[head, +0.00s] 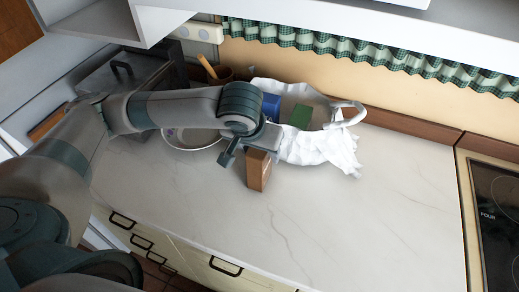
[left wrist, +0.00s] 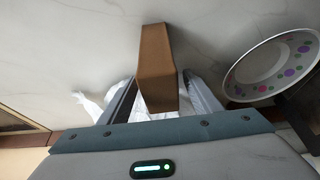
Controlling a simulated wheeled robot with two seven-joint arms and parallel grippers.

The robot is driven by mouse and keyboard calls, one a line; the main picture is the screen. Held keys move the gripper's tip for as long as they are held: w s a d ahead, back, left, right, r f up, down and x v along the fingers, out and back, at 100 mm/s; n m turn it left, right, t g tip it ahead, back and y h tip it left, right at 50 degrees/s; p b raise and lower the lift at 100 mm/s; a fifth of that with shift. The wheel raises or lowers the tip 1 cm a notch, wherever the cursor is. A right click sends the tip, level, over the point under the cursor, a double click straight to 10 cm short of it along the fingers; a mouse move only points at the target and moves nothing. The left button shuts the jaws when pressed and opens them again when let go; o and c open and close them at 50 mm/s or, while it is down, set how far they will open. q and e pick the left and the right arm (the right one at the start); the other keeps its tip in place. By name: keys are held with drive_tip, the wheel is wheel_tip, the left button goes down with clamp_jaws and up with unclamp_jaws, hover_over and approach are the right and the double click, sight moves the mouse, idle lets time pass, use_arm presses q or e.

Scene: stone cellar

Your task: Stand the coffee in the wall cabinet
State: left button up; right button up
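The coffee, which I take to be the plain brown box (head: 258,171), stands on the pale counter in front of a white bag (head: 320,149). My left gripper (head: 247,158) is at the box. In the left wrist view the box (left wrist: 155,62) lies between the two fingers (left wrist: 158,82), with narrow gaps beside it, so the gripper looks open around it. The forearm and wrist hide part of the box's upper end in the head view. A white wall cabinet (head: 160,22) with an open compartment shows at the top left. My right gripper is out of view.
A dotted bowl (head: 190,140) sits under my forearm. Behind are a utensil pot (head: 217,75) and a dark metal appliance (head: 120,85). A hob (head: 497,215) is far right. The counter's front right is clear.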

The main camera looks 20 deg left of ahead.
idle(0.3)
use_arm(q)
drive_tip(key=v, duration=1)
drive_tip(key=shift+r+b, duration=0.3)
drive_tip(key=shift+r, duration=0.05)
drive_tip(key=shift+v, duration=0.8)
drive_tip(key=shift+o, duration=0.4)
drive_tip(key=shift+d+f, duration=0.1)
